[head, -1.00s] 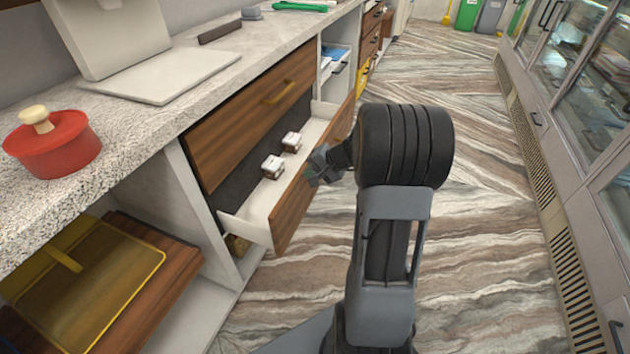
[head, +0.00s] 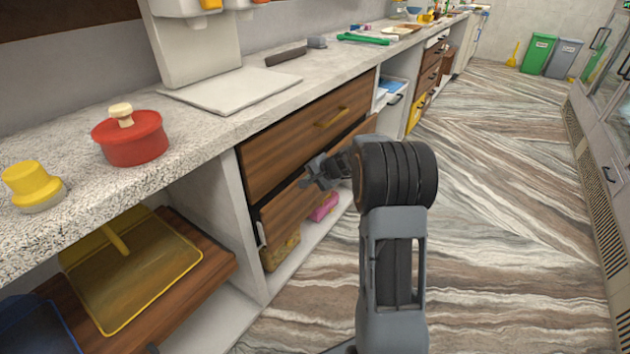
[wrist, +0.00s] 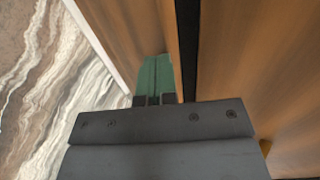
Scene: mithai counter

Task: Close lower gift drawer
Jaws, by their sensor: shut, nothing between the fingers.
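My gripper (head: 308,183) is at the upper part of the lower front, shut and empty. In the wrist view, its green fingers (wrist: 155,76) are against or very near the lower front (wrist: 130,30), beside the dark gap between the fronts. The drawer's inside is hidden.
A pink item (head: 324,207) and a yellowish box (head: 281,250) sit on the shelf below the drawer. A red pot (head: 131,140) and a yellow-topped item (head: 34,187) stand on the counter. The patterned floor (head: 500,200) to the right is clear.

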